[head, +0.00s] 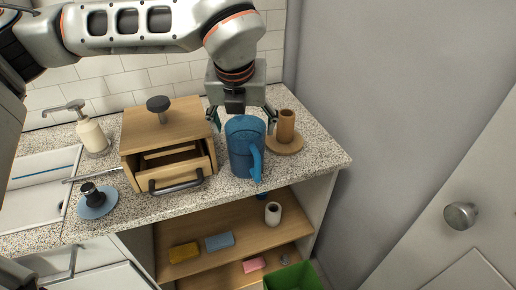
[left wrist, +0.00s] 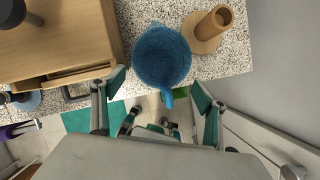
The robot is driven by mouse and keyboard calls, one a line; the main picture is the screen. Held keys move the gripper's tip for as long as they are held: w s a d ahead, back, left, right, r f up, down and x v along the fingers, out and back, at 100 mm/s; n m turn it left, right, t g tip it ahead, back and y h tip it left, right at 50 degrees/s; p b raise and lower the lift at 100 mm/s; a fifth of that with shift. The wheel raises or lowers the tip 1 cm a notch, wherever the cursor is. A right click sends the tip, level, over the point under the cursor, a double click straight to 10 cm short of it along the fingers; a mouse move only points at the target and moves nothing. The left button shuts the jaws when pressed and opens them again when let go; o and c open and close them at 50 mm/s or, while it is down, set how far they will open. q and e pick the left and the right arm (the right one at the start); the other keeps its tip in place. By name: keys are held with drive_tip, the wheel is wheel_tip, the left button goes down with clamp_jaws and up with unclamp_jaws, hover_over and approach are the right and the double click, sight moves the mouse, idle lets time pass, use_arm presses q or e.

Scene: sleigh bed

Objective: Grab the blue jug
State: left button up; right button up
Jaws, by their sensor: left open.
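The blue jug (head: 241,146) stands upright on the speckled countertop, with its handle toward the front right. My left gripper (head: 243,120) is over the jug in the head view, its open fingers showing on either side of the jug's top. The jug also shows in the left wrist view (left wrist: 161,57), beyond the two open, green-padded fingers of the left gripper (left wrist: 160,100). From these views I cannot tell whether a finger touches the jug. My right gripper is not in view.
A wooden box (head: 161,140) with a partly open drawer is left of the jug. A wooden holder (head: 286,128) stands close on its right. A soap dispenser (head: 92,135) is far left. Sponges and a white roll (head: 273,213) are on shelves below. A grey wall bounds the right.

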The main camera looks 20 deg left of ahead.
sight(245, 142)
use_arm(q)
drive_tip(key=x, duration=0.7)
drive_tip(key=shift+a+f, duration=0.1)
drive_tip(key=shift+f, duration=0.3)
drive_tip(key=c, duration=0.9)
